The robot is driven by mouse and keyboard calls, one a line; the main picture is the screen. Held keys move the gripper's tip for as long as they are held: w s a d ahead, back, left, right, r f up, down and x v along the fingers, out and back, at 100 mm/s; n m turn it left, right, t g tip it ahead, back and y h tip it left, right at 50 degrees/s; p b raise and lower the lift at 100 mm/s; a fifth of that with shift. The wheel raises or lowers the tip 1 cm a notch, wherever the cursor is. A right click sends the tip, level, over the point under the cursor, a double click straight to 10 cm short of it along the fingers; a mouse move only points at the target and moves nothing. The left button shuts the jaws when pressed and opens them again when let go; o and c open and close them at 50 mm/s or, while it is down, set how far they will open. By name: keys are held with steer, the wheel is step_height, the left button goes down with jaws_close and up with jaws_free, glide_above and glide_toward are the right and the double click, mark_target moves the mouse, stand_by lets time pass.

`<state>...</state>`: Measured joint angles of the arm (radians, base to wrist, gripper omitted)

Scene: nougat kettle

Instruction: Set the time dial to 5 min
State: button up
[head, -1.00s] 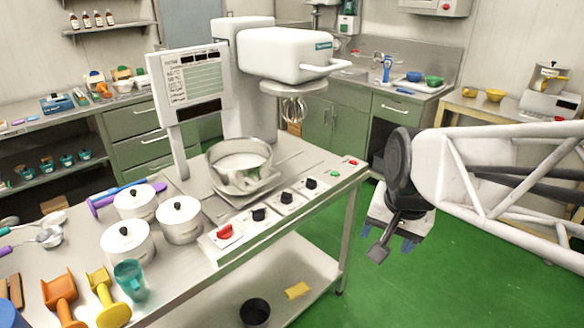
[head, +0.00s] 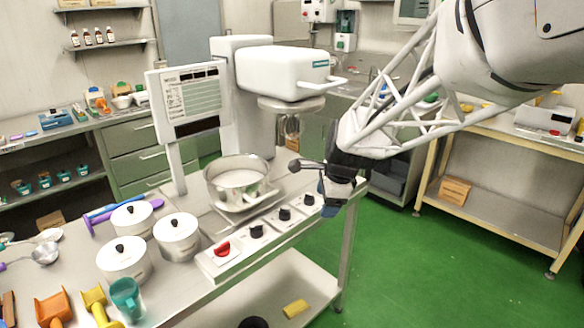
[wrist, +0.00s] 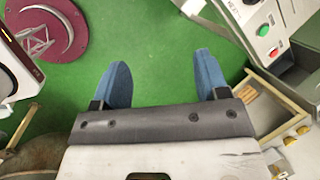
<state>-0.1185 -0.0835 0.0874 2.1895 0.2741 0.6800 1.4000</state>
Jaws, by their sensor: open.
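The control panel (head: 240,246) runs along the front edge of the steel table, with a red knob (head: 221,248) and several black dials: one beside the red knob (head: 256,231), a middle one (head: 284,214) and a far one (head: 308,200). Their labels and settings are too small to read, so I cannot tell which is the time dial. My gripper (head: 328,208) is at the panel's far right end, apart from the dials. In the wrist view my gripper (wrist: 161,65) is open and empty over green floor. The panel's end (wrist: 262,40) shows at top right with green and red buttons.
Lidded white pots (head: 176,240) and a teal cup (head: 127,300) stand left of the panel. Open green floor (head: 400,270) lies to the right.

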mark_target(287, 212)
steer(key=w+a+f+m, duration=0.4)
steer(key=w+f+m, duration=0.1)
steer(key=w, duration=0.3)
steer(key=w+a+f+m, duration=0.4)
steer(key=w+f+m, duration=0.1)
steer(key=w, duration=0.3)
steer(key=shift+a+f+y, duration=0.2)
steer(key=shift+f+y, duration=0.1)
steer(key=shift+y, duration=0.1)
steer(key=shift+f, duration=0.15)
steer(key=shift+x, duration=3.75)
steer(key=c, duration=0.9)
